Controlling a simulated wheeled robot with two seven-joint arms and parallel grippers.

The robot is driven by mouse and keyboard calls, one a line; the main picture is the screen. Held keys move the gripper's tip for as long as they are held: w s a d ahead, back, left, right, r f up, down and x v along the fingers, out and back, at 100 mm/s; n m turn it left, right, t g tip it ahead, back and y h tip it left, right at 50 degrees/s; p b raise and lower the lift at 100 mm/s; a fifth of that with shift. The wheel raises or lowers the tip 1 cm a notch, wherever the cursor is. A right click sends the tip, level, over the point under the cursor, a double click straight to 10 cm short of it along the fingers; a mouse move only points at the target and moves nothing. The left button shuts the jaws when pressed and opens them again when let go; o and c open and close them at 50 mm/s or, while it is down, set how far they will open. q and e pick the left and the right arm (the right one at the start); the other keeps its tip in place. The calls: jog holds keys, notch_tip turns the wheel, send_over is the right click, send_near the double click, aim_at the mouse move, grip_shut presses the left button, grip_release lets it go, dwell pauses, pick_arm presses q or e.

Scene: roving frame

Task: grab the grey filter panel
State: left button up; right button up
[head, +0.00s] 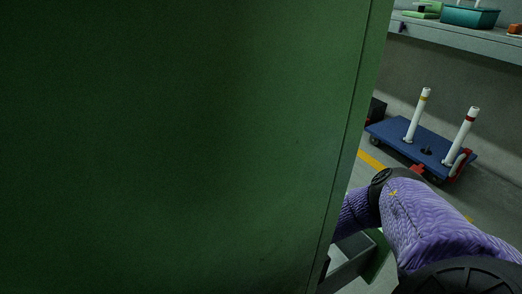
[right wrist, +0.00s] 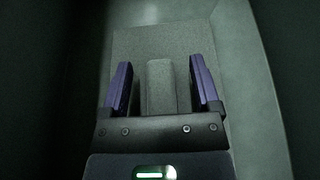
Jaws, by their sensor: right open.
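In the right wrist view a grey panel (right wrist: 135,42), which looks like the filter panel, lies ahead of my right gripper (right wrist: 161,82). A raised grey block (right wrist: 161,90), like a handle, stands out from it. My right gripper is open, with one purple finger on each side of the block and a visible gap to each. I cannot tell how deep the fingers reach along it. In the head view the panel and right gripper are hidden behind a large green cabinet wall (head: 180,140). My left gripper is not in view.
The green wall fills most of the head view; my right arm passes behind its right edge. A blue cart (head: 398,138) with white posts stands on the floor at right. A shelf (head: 460,39) above holds a teal bin (head: 470,17). The right wrist surroundings are dark.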

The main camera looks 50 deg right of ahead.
grip_shut()
jog(key=shift+r, duration=0.1)
